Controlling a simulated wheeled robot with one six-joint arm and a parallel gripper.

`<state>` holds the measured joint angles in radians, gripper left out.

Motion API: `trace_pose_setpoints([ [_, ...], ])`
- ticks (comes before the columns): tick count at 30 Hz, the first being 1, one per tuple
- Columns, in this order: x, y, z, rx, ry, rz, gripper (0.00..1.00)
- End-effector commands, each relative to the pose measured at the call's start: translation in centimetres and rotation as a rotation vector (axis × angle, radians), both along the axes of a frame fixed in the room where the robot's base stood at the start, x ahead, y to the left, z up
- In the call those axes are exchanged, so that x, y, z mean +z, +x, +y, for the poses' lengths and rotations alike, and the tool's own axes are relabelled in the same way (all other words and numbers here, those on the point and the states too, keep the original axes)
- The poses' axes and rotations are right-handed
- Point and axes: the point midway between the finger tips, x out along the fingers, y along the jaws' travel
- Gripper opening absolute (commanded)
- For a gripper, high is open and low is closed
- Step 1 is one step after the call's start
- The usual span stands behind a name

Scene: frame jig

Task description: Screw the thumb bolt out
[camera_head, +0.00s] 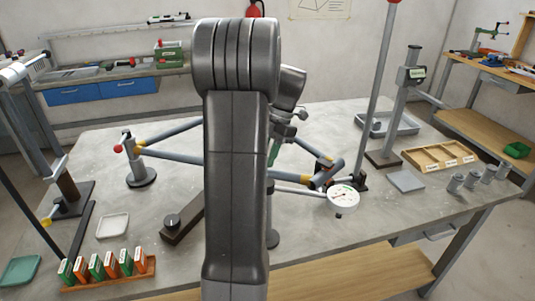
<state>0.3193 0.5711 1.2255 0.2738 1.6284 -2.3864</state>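A frame of grey tubes with yellow bands (172,134) is held on stands on the grey table, and my arm covers its middle. My wrist shows to the right of my arm's big dark link, above the frame. Small grey parts just below the wrist (287,117) may be my gripper or part of the jig; I cannot tell its opening. A green part (274,152) shows under them. I cannot pick out the thumb bolt for certain; it may be hidden behind my arm. A round post with a red ball (118,148) stands at the frame's left end.
A white dial gauge (343,197) sits right of the frame, near a tall pole (376,90). A dark block with a knob (182,222), a white tray (113,226) and a rack of orange and green boxes (109,274) are front left. A wooden tray (440,155) is at right.

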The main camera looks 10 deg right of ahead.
Motion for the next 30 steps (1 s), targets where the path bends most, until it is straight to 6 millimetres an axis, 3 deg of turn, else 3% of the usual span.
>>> trace_pose_setpoints([
  [11, -0.2, -0.1, 0.0, 0.005, 0.001, 0.005, 0.03],
  [12, -0.2, -0.1, 0.0, 0.005, 0.001, 0.005, 0.28],
  [15, -0.2, -0.1, 0.0, 0.005, 0.001, 0.004, 0.47],
  [25, 0.1, 0.0, -0.1, 0.004, 0.0, 0.002, 0.48],
  [30, 2.0, 0.4, -0.8, 0.003, -0.001, -0.001, 0.48],
])
